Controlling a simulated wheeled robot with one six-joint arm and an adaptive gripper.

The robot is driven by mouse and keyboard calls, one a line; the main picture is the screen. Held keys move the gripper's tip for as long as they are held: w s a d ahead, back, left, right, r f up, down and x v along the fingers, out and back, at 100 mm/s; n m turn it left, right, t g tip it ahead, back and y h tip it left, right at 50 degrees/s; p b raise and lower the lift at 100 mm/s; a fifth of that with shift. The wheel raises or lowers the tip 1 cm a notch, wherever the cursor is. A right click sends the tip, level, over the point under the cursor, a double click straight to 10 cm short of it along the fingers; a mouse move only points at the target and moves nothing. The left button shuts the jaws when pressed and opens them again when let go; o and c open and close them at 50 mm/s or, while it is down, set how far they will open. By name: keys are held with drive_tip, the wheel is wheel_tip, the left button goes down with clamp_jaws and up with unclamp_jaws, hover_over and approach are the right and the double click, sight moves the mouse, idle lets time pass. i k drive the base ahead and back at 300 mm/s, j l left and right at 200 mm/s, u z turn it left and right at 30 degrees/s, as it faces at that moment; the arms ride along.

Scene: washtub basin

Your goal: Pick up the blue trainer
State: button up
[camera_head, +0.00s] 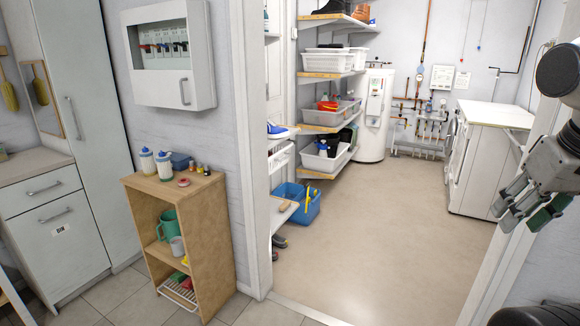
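The blue trainer (277,129) has a white sole and sits on a narrow shelf just inside the doorway, left of the opening. Part of that shelf is cut off by the door frame. My gripper (523,212) hangs at the right edge of the view, far from the trainer, on the other side of the doorway. Its fingers point down and left. They are apart, with nothing visible between them.
The white door frame (247,150) stands between the wooden shelf unit (212,225) and the room beyond. Wall shelves (328,74) hold baskets and shoes. A white appliance (476,165) stands right. The middle floor (375,225) is clear.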

sight(274, 132)
drive_tip(key=i+l+u, duration=0.2)
drive_tip(key=i, duration=0.25)
drive_tip(key=i+u, duration=0.2)
drive_tip(key=i, duration=0.3)
drive_tip(key=i+l+u, duration=0.25)
drive_tip(key=i, duration=0.2)
drive_tip(key=i+l+u, duration=0.15)
drive_tip(key=i+l, duration=0.45)
drive_tip(key=i, duration=0.2)
drive_tip(key=i+l+u, duration=0.15)
drive_tip(key=i+l, duration=0.8)
drive_tip(key=l, duration=0.15)
drive_tip(key=i+l, duration=0.2)
drive_tip(key=l, duration=0.2)
drive_tip(key=i+u, duration=0.05)
